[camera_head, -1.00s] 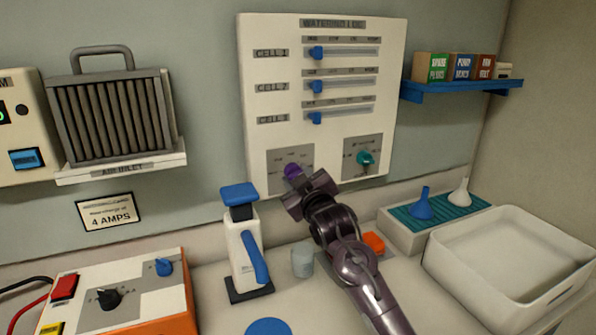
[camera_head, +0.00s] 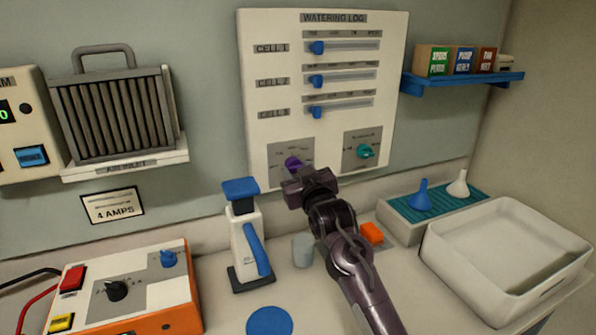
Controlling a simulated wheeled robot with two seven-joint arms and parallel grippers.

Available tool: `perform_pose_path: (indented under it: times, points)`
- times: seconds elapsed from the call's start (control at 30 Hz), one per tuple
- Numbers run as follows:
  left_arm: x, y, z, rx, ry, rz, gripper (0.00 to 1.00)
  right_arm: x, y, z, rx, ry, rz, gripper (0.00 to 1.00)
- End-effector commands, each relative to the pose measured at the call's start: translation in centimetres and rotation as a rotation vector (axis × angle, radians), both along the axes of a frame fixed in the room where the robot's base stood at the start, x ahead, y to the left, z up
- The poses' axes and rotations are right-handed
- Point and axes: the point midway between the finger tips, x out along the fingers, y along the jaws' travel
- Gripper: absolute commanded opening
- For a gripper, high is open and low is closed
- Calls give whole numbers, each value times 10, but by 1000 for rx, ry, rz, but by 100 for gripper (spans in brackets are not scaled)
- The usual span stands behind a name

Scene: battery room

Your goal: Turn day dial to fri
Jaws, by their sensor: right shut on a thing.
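The watering log board (camera_head: 391,60) hangs on the back wall. A purple dial (camera_head: 293,163) sits on a grey plate at its lower left. A teal dial (camera_head: 366,151) sits on a second grey plate at its lower right. The lettering around both dials is too small to read. My right gripper (camera_head: 297,175) is at the purple dial from below and in front, shut on it. The gripper hides the lower part of that dial and plate. My left gripper is out of view.
A white and blue bottle (camera_head: 245,240) and a small grey cup (camera_head: 303,250) stand left of my right arm. An orange block (camera_head: 372,232), funnels (camera_head: 420,195) and a white bin (camera_head: 440,245) lie to its right. An orange control box (camera_head: 150,295) is at lower left.

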Motion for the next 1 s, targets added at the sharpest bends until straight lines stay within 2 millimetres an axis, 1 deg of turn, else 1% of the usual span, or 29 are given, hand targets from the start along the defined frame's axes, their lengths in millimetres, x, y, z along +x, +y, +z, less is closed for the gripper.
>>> perform_pose_path:
  times: [0.03,0.17,0.2,0.3,0.33,0.57,0.67,0.77,1.0]
  points:
    - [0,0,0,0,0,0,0,0,2,-7,-4,12,4,14]
    - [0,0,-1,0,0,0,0,-1,2,-7,-4,12,4,14]
    - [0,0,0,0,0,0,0,-1,2,-7,-4,12,4,42]
    - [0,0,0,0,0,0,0,-1,1,-5,-3,9,2,55]
    - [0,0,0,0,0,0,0,0,1,-5,-4,8,3,57]
    - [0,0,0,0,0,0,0,0,1,-2,-2,4,1,57]
    - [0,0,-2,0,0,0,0,-3,-1,-3,-2,3,0,57]
    - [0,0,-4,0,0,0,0,-12,-4,-4,-2,2,1,57]
    - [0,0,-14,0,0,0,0,-47,-15,-5,-2,4,1,57]
